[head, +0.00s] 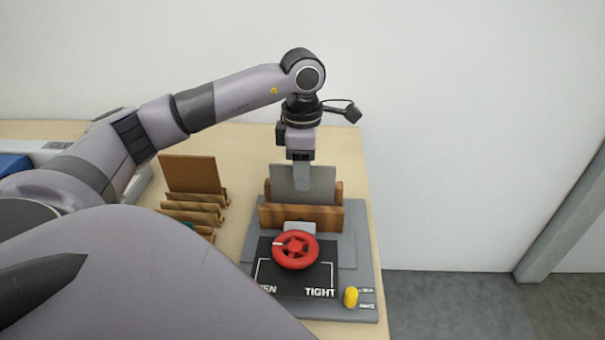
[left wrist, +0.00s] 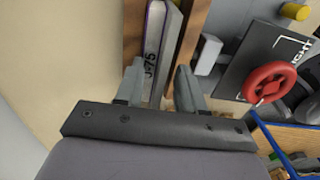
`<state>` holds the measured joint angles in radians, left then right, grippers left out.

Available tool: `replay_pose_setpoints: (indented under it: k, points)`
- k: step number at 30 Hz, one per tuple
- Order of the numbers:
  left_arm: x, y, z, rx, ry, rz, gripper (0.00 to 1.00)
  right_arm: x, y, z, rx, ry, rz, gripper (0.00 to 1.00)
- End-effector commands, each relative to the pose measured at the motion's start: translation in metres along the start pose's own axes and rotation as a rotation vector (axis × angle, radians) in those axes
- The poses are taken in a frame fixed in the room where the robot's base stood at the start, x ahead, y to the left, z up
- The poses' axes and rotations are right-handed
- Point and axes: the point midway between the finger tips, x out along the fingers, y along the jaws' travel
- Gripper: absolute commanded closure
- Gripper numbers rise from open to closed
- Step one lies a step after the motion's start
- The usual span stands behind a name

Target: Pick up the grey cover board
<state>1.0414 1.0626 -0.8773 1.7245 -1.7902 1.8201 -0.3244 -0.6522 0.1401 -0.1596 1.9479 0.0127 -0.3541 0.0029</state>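The grey cover board (head: 321,185) stands upright between the two wooden jaws (head: 300,217) of a press, its upper part showing above the front jaw. In the left wrist view its top edge (left wrist: 166,35) lies between the jaws, beside dark lettering reading "J-75". My left gripper (head: 301,184) points down at the board, one finger in front of its face. In the left wrist view the left gripper (left wrist: 161,78) is open, with one finger to each side of the board and gaps between. The board's lower part is hidden. My right gripper is not in view.
The press has a red handwheel (head: 296,250), a dark plate marked "TIGHT" and a yellow knob (head: 351,297). A wooden rack (head: 194,215) holding a brown board (head: 191,174) stands to the left. The table (head: 240,150) is bare behind the press; its right edge is close.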

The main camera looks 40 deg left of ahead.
Motion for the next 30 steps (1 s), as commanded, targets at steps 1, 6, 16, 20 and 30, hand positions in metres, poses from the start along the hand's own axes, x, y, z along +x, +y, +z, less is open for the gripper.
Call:
replay_pose_setpoints:
  k: [1, 6, 16, 20, 30]
  points:
    - [0.000, 0.000, 0.000, 0.000, 0.000, 0.000, 0.62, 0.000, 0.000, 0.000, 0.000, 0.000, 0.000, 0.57]
    - [0.000, 0.000, 0.000, 0.000, 0.000, 0.000, 0.84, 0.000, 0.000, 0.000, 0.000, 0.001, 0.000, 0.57]
    - [-0.001, 0.000, 0.000, 0.000, 0.000, 0.000, 1.00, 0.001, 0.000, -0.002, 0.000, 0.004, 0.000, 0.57]
    - [-0.003, 0.000, 0.000, 0.000, -0.001, 0.000, 1.00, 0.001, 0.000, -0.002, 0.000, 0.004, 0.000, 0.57]
    - [-0.043, 0.001, 0.001, 0.000, -0.004, 0.003, 1.00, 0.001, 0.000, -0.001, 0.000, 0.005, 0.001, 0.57]
